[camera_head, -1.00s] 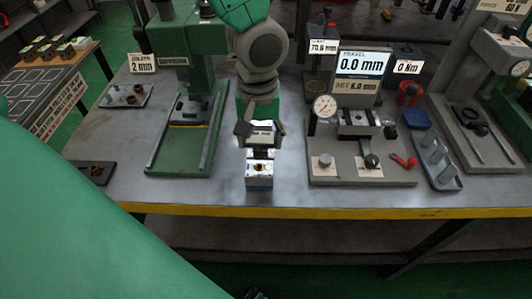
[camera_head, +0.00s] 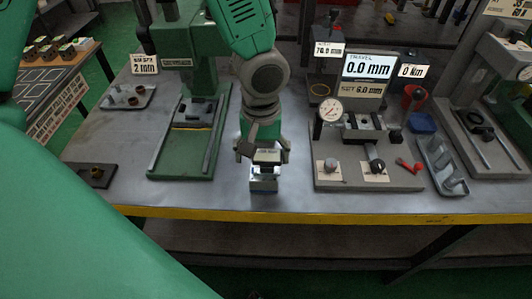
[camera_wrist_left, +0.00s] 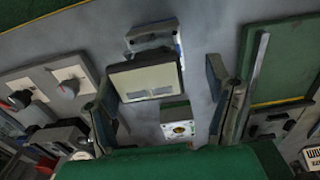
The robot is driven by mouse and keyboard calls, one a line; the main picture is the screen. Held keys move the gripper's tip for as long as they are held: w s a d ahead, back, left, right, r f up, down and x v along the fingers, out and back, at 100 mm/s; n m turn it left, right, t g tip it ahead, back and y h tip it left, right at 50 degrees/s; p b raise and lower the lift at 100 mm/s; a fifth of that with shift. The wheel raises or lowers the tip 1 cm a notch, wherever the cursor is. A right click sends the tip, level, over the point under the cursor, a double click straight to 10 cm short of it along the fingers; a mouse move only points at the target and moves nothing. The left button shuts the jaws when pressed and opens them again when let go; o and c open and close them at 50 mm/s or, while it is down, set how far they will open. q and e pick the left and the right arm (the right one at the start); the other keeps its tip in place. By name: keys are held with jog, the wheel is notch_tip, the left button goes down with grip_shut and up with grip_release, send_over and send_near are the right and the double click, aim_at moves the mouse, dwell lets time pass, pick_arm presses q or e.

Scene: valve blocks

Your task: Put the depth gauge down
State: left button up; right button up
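The depth gauge, a grey box with a pale label panel (camera_head: 267,156), is between the fingers of my left gripper (camera_head: 264,150). It also shows in the left wrist view (camera_wrist_left: 147,80). There both fingers stand wide apart, with a visible gap between the gauge and the right-hand finger, so the gripper looks open around it. A small metal block with a blue lower part (camera_head: 263,185) is directly below the gauge near the table's front; whether they touch is hidden. A pale block with a brass-coloured hole (camera_wrist_left: 178,128) shows in the wrist view. My right gripper is not in view.
A green press base (camera_head: 183,150) stands left of the gripper. A grey test fixture with a dial (camera_head: 331,110) and a travel display (camera_head: 369,67) stands right. Trays lie at both sides. The table's yellow front edge (camera_head: 300,214) is close.

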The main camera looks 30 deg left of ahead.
aim_at(267, 154)
pick_arm(q)
jog(key=shift+a, duration=0.1)
jog(key=shift+r, duration=0.1)
jog(key=r, duration=0.3)
jog(key=d+r+p, duration=0.1)
jog(key=r, duration=0.2)
jog(key=shift+w+d, duration=0.1)
jog(key=shift+d, duration=0.05)
notch_tip(267, 154, up, 6)
jog(key=p, duration=0.1)
jog(key=shift+a, duration=0.4)
jog(key=shift+d+r, duration=0.15)
jog(key=shift+d, duration=0.05)
jog(key=shift+a, duration=0.1)
